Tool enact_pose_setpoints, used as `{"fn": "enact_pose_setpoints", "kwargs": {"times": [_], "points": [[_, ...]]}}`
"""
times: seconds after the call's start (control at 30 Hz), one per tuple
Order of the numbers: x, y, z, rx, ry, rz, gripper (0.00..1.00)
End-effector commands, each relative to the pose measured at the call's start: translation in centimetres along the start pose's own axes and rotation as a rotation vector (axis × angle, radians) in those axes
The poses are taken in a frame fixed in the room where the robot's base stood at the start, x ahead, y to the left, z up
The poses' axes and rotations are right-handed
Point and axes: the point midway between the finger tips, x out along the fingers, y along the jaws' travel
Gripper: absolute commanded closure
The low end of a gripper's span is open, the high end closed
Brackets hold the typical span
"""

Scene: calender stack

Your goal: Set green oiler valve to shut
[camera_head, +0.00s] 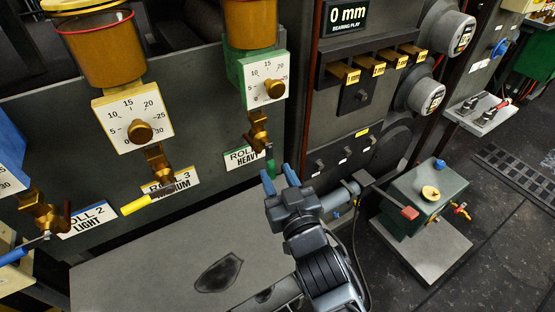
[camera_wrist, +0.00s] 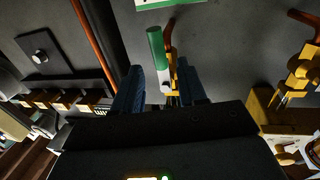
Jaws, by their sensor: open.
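The green oiler (camera_head: 236,62) hangs on the grey panel, with a white dial and a brass valve (camera_head: 258,132) below it. Its green lever (camera_head: 270,168) points downward from the valve. In the wrist view the green lever (camera_wrist: 155,45), with a white lower part, lies beside the brass valve stem. My gripper (camera_head: 280,178) has blue fingers, open, just below and right of the valve. In the wrist view the lever's lower end lies between the fingertips (camera_wrist: 161,80) in the picture; I cannot tell whether either finger touches it.
The ROLL HEAVY label (camera_head: 241,158) sits beside the valve. A yellow lever (camera_head: 142,204) and a blue lever (camera_head: 18,254) belong to other oilers at left. Brass-fronted drawers (camera_head: 343,73) and knobs are to the right. A grey bench surface (camera_head: 150,270) lies below.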

Motion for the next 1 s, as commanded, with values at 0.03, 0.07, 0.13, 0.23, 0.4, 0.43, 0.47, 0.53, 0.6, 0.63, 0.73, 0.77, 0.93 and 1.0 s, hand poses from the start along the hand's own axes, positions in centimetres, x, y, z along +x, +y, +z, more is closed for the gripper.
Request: {"fn": "enact_pose_setpoints", "kwargs": {"times": [0.03,0.07,0.13,0.23,0.4,0.43,0.47,0.53,0.6,0.63,0.73,0.77,0.93,1.0], "points": [[0.9,0.0,-0.4,0.002,0.000,0.001,0.59],[1.4,0.1,-0.4,0.001,-0.001,0.001,0.59],[2.4,0.0,-0.4,0.002,0.000,0.001,0.59],[3.5,0.1,-0.2,0.001,-0.001,0.002,0.59],[4.4,0.1,-0.1,0.001,0.000,0.001,0.59],[4.5,0.1,-0.1,0.001,0.000,0.001,0.59],[4.5,0.1,0.0,0.001,-0.001,0.001,0.59],[4.6,0.1,0.0,0.001,-0.001,0.001,0.59],[4.6,0.1,0.0,0.001,-0.001,0.001,0.59],[4.6,0.1,0.0,0.001,-0.001,0.001,0.59],[4.6,0.1,0.0,0.000,-0.001,0.001,0.62],[4.6,0.1,0.0,0.000,-0.001,0.001,0.64],[4.6,0.1,0.0,0.000,-0.001,0.001,0.81],[4.6,0.1,0.0,0.000,-0.001,0.001,0.87]]}}
